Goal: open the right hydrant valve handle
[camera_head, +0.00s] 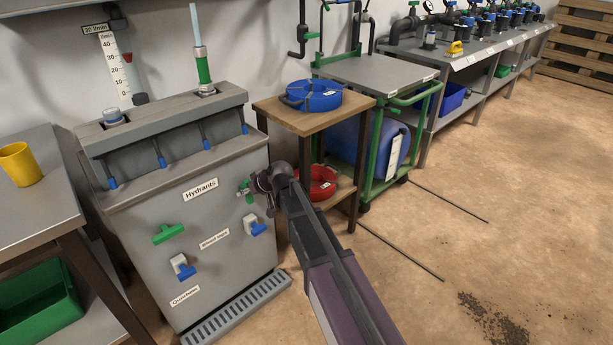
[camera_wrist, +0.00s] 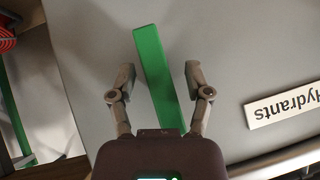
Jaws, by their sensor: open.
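The right hydrant valve handle (camera_head: 243,189) is a green bar on the front of the grey hydrant cabinet (camera_head: 220,245), right of the "Hydrants" label (camera_head: 201,189). My gripper (camera_head: 254,187) is in front of it and partly hides it. In the wrist view the green handle (camera_wrist: 160,85) runs lengthwise between the two spread fingers of my gripper (camera_wrist: 159,77). There is a visible gap on both sides, and its near end passes beneath the gripper body. I cannot tell the depth between fingertips and cabinet. The left green handle (camera_head: 168,234) is lower left of the label.
Blue-handled taps (camera_head: 254,226) and (camera_head: 183,267) sit below on the cabinet. A drain grate (camera_head: 238,308) lies at its foot. A wooden stand (camera_head: 343,112) with a blue hose reel (camera_head: 313,96) stands close on the right. The floor to the right is mostly open.

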